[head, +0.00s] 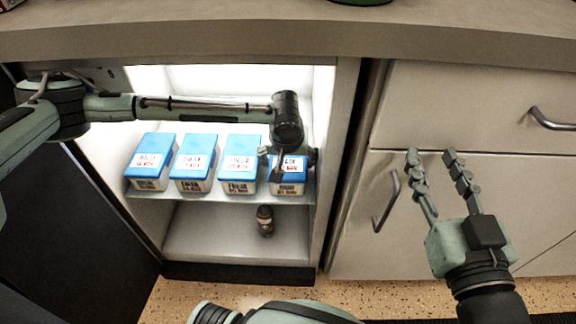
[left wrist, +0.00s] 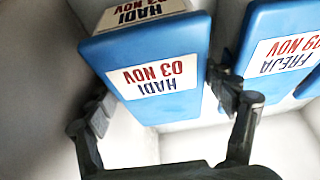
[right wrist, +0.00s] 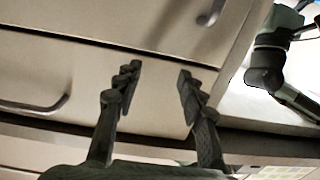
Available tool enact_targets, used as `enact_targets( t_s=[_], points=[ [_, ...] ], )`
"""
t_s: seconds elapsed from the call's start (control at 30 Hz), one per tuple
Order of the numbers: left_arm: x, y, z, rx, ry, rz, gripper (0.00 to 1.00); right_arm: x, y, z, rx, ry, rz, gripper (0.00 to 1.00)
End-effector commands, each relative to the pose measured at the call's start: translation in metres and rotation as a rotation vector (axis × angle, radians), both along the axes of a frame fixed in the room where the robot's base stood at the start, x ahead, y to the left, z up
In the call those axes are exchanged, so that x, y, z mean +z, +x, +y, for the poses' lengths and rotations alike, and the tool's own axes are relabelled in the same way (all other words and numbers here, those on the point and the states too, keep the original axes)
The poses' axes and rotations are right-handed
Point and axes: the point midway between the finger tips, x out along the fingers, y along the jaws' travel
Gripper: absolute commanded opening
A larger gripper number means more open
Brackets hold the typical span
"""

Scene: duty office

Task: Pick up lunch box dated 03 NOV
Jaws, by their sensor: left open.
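The lunch box dated 03 NOV (left wrist: 150,45) has a blue lid and a white label reading HADI. In the head view, this box (head: 288,188) is the rightmost in the row on the cabinet's upper shelf, partly hidden by my left gripper. My left gripper (head: 288,158) is open above it, pointing down. In the left wrist view, its fingers (left wrist: 162,100) are on either side of the box; whether they touch it I cannot tell. My right gripper (head: 432,155) is open and empty in front of the closed cabinet doors, and it also shows in the right wrist view (right wrist: 158,75).
Other blue-lidded boxes stand to the left, including the FREJA box (left wrist: 285,50) dated 09 NOV close beside. A small dark bottle (head: 265,220) is on the lower shelf. The cabinet's right wall is close to the 03 NOV box. The counter (head: 300,35) overhangs above.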

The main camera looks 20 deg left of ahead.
Motion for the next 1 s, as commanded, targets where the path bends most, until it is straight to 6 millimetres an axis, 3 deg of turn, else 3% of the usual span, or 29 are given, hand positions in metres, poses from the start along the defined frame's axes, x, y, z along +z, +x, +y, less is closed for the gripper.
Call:
enact_targets(
  t_s=[0.17,0.43,0.83,1.0],
  points=[
    [-0.014,0.006,0.001,0.000,-0.001,-0.001,0.83,0.018,-0.003,0.007,0.015,0.040,-0.080,0.40],
    [-0.016,0.007,0.001,-0.001,-0.001,-0.001,0.83,0.021,-0.003,0.008,0.017,0.045,-0.091,0.40],
    [-0.016,0.006,0.001,-0.001,-0.001,-0.001,0.33,0.021,-0.003,0.008,0.017,0.044,-0.090,0.40],
    [-0.015,0.007,0.001,-0.001,-0.002,-0.003,0.32,0.021,-0.003,0.008,0.017,0.043,-0.089,0.40]
  ],
)
